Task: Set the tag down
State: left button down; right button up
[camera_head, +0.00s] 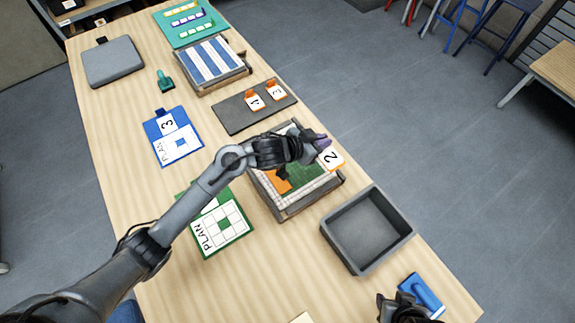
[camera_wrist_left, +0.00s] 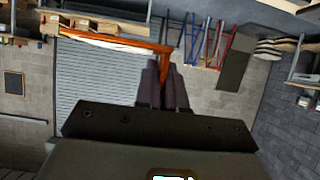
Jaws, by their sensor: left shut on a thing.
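The tag, orange with a white face marked 2 (camera_head: 332,159), is held in my left gripper (camera_head: 320,143), which is shut on it. In the head view it is above the right edge of the mosaic tray (camera_head: 288,213). In the left wrist view the tag's orange edge (camera_wrist_left: 125,41) lies across the tips of the left fingers (camera_wrist_left: 165,80). A dark board (camera_head: 235,117) carries two orange tags, one marked 3 (camera_head: 276,91) and another (camera_head: 254,102). My right gripper (camera_head: 402,306) is at the bottom edge, partly cut off; its jaws are unclear.
An empty grey bin (camera_head: 362,267) stands right of the mosaic tray. A blue-handled tool (camera_head: 428,296) lies near my right gripper. Plan cards in green (camera_head: 235,238) and blue (camera_head: 155,131), a striped panel (camera_head: 213,61), a green stamp-like object (camera_head: 164,82) and a grey pad (camera_head: 112,62) are around.

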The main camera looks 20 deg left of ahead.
pick_arm(q)
jog(key=a+f, duration=0.2)
jog(key=a, duration=0.1)
jog(key=w+a+f+b, duration=0.1)
jog(key=a+f, duration=0.1)
jog(key=a, duration=0.2)
jog(key=a+f, duration=0.3)
jog(key=a, duration=0.1)
jog(key=shift+w+a+f, duration=0.1)
jog(key=shift+w+a, duration=0.1)
jog(key=shift+w, duration=0.1)
pick_arm(e)
jog(key=shift+a+f, duration=0.1)
jog(key=shift+f, duration=0.8)
pick_arm(q)
jog(key=shift+f+b, duration=0.7)
jog(key=shift+f, duration=1.35)
pick_arm(e)
jog(key=shift+f, duration=0.45)
